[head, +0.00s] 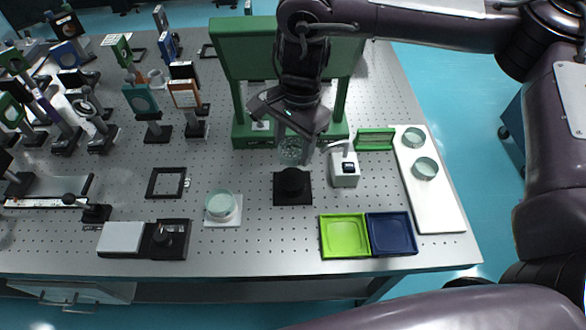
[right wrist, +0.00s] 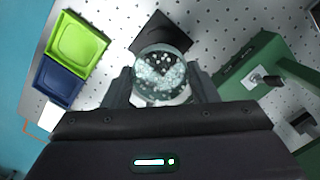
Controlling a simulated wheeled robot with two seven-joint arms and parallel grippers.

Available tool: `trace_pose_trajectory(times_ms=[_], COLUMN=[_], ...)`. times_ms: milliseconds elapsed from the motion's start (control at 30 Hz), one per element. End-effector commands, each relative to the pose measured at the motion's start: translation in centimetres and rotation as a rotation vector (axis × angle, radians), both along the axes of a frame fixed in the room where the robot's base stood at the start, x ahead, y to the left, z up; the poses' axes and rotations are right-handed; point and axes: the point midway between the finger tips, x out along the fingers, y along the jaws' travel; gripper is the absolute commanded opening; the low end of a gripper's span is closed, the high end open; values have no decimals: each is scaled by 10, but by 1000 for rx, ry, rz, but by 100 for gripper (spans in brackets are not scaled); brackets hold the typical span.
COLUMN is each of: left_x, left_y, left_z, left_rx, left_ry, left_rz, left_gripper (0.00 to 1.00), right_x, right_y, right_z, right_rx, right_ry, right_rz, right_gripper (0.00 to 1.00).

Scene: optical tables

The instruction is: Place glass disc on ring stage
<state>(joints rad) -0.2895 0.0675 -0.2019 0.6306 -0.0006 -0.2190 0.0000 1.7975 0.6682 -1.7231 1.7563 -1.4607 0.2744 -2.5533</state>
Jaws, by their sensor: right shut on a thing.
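My right gripper (head: 292,140) is shut on a clear, round glass disc (head: 291,151), held above the table in front of the green frame. In the right wrist view the disc (right wrist: 162,73) sits between the two fingers and looks speckled with white spots. A black square base with a round black top (head: 292,183), which looks like the ring stage, stands just below and nearer in the head view. Part of its black square (right wrist: 160,35) shows beyond the disc in the right wrist view; its round top is hidden there. My left gripper is out of view.
A green frame (head: 243,110) stands behind the gripper. Green (head: 344,235) and blue (head: 391,233) trays lie in front. A white board (head: 442,209) holds two discs; another disc (head: 220,204) rests on a white square at left.

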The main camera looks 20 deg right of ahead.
Motion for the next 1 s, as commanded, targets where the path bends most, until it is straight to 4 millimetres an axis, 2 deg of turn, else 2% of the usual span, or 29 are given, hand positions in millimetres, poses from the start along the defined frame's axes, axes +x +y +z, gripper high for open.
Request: trace_pose_trajectory(times_ms=[33,100,333,500,600,967,1000], left_x=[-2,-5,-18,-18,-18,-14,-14], left_y=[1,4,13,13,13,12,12], left_z=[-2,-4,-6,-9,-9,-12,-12], left_rx=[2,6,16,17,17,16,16], left_ry=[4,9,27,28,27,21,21], left_rz=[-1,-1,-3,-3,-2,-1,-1], left_gripper=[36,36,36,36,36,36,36], right_x=[-1,-1,0,0,0,0,0], right_y=[0,0,0,0,0,0,0], right_z=[-14,-26,-47,-72,-78,-82,-82], right_rx=[2,2,1,1,1,0,0], right_ry=[6,3,1,2,0,-1,-1], right_rz=[-1,-1,-1,-1,0,0,0], right_gripper=[26,26,26,26,26,26,56])
